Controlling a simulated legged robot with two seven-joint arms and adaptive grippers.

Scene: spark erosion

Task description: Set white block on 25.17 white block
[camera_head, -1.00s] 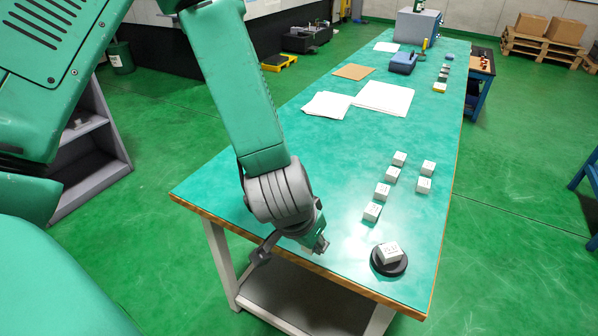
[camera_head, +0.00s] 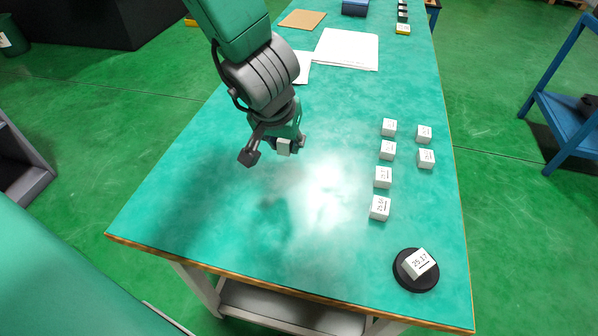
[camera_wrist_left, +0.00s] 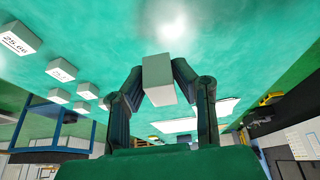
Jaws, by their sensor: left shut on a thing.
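My left gripper (camera_head: 284,146) is shut on a white block (camera_head: 283,147), held above the middle of the green table. In the left wrist view the held white block (camera_wrist_left: 158,78) sits between the two dark fingers (camera_wrist_left: 160,92); no label shows on its visible faces. The 25.17 white block (camera_head: 420,264) sits tilted on a round black base (camera_head: 403,279) near the table's front right corner. The held block is apart from it, to the back left. My right gripper is not in view.
Several labelled white blocks stand in two columns on the right, including one (camera_head: 380,208) nearest the black base. White paper sheets (camera_head: 346,48) and a brown sheet (camera_head: 302,19) lie at the back. The front left of the green table (camera_head: 200,215) is clear.

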